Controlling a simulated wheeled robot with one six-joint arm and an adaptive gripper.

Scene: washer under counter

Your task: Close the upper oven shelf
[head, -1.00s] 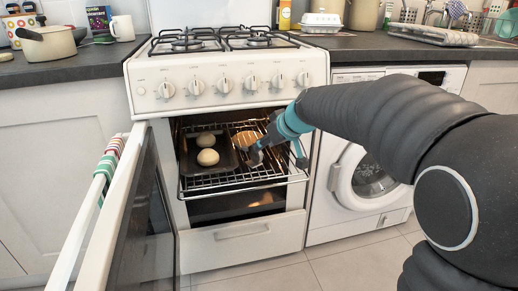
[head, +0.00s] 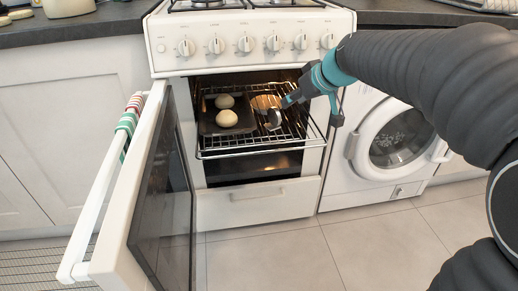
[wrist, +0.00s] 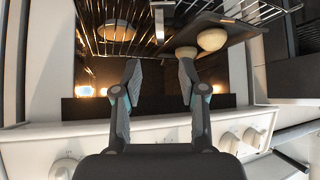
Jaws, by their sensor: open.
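The upper oven shelf (head: 262,150) is a wire rack pulled partly out of the open oven, its front rail past the oven opening. It also shows in the wrist view (wrist: 262,18). A dark tray (head: 209,121) with two pale dough balls (head: 227,118) sits on its left part. A round tan item (head: 262,102) lies further right. My gripper (head: 305,119) is open and empty at the right part of the shelf, just below the control panel. In the wrist view my gripper (wrist: 160,67) has its fingers spread, pointing toward the rack. Whether a finger touches the rack I cannot tell.
The oven door (head: 160,190) hangs wide open on the left, with a striped towel (head: 129,122) on its handle. A washing machine (head: 390,140) stands to the right. Oven knobs (head: 245,44) sit above the opening. The tiled floor (head: 290,250) in front is clear.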

